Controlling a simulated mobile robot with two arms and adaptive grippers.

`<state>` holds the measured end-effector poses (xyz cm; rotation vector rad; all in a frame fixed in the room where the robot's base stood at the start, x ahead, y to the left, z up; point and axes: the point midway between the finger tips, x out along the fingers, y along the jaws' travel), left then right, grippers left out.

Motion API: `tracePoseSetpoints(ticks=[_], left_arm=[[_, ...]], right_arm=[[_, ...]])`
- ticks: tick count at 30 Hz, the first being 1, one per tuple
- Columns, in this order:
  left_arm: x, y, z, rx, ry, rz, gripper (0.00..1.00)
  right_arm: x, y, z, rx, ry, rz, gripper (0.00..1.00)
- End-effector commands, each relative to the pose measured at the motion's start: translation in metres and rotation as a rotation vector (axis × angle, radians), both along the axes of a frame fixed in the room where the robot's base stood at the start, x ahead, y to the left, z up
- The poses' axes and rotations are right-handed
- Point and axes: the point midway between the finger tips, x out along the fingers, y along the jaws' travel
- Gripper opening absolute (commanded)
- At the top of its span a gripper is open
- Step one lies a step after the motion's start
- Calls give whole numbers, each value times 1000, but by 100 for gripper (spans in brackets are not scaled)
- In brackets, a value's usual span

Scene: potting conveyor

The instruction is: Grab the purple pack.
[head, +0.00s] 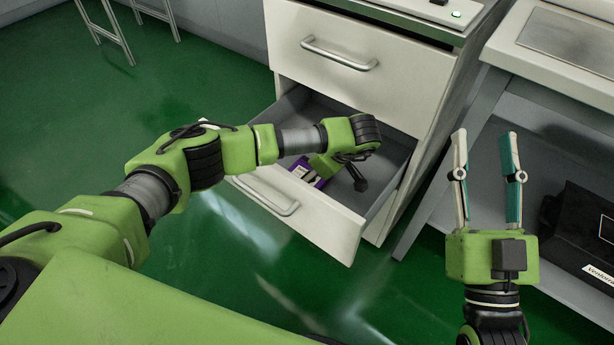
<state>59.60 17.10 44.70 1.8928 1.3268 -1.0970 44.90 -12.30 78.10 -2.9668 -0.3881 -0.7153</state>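The purple pack (319,183) lies inside the open lower drawer (345,225). Only part of it shows, with a purple edge and a pale label area; my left arm covers the rest. My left gripper (338,165) reaches down into the drawer at the pack. Its fingers are hidden behind its own body and wrist, so I cannot tell whether it touches or grips the pack. My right gripper (485,142) points up at the right, with its two fingers apart and nothing between them, away from the drawer.
The white cabinet's closed upper drawer (361,62) is just above the open one. A workbench (560,45) stands at the right, with a black box (582,232) on its lower shelf. The green floor (150,90) at the left is mostly clear, with metal stand legs at the back.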

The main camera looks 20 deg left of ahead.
Motion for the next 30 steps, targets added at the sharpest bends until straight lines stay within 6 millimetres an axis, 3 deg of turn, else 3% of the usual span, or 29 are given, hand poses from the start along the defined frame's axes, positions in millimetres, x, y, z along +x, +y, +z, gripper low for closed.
tracePoseSetpoints(ticks=[30], left_arm=[[0, 0, -4, 0, -1, 0, 95]], right_arm=[[-8, 0, 14, 20, -70, 4, 40]])
